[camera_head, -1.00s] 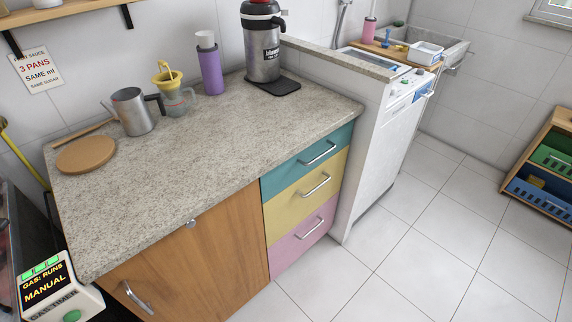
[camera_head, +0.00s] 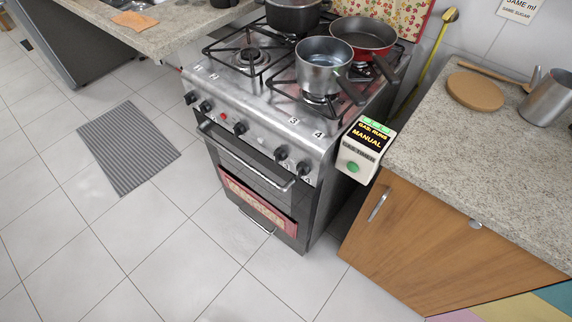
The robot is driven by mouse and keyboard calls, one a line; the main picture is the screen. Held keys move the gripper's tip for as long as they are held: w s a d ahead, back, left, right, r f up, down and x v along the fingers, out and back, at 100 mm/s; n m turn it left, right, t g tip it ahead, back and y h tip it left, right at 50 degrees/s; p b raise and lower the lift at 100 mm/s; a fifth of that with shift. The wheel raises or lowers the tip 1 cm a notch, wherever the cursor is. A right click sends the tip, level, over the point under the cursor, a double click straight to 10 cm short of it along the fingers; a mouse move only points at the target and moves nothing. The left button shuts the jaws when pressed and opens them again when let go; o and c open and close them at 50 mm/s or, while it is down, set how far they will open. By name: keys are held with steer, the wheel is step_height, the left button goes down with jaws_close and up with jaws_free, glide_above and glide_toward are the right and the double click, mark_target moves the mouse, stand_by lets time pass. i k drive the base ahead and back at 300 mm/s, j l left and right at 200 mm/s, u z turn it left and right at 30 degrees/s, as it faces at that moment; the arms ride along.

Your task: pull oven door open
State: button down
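The stove (camera_head: 208,72) stands left of the wooden cabinet, with a steel top and a row of black knobs on its front. Its oven door (camera_head: 245,170) is dark and appears closed, with a long silver handle bar (camera_head: 240,158) across its upper part. A red patterned cloth or panel (camera_head: 256,204) shows on the lower front, above a smaller silver handle (camera_head: 257,222). My gripper is not in view.
A gas timer box (camera_head: 362,150) juts out beside the stove. The wooden cabinet (camera_head: 405,225) stands at right. A grey mat (camera_head: 128,147) lies on the otherwise clear tiled floor (camera_head: 160,235).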

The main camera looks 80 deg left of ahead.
mark_target(290, 202)
steer(key=u, duration=2.1)
